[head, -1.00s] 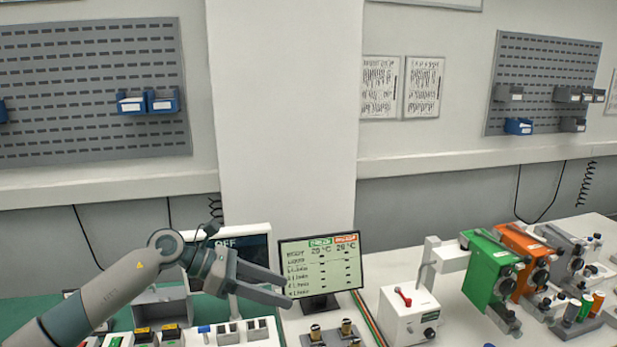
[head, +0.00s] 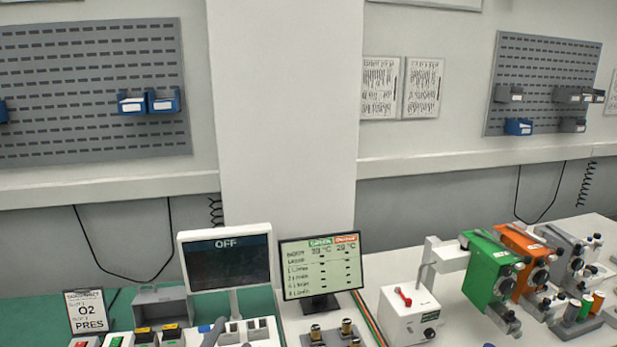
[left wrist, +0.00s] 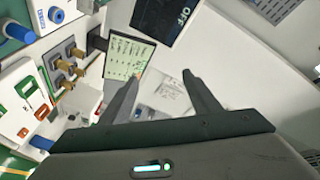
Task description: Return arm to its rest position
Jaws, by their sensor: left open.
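My left gripper (left wrist: 162,76) shows in the left wrist view with its two dark fingers spread apart and nothing between them. Beyond the fingers, the wrist view shows the lit readout screen (left wrist: 128,56) and the dark screen reading OFF (left wrist: 168,18). My right gripper is in neither view.
The OFF monitor (head: 227,263) and the readout monitor (head: 321,268) stand at mid-bench. A white box with a red lever (head: 408,316) and green (head: 492,268) and orange (head: 522,258) units stand to the right. A PRES card (head: 87,311) and grey bin (head: 161,306) are at left.

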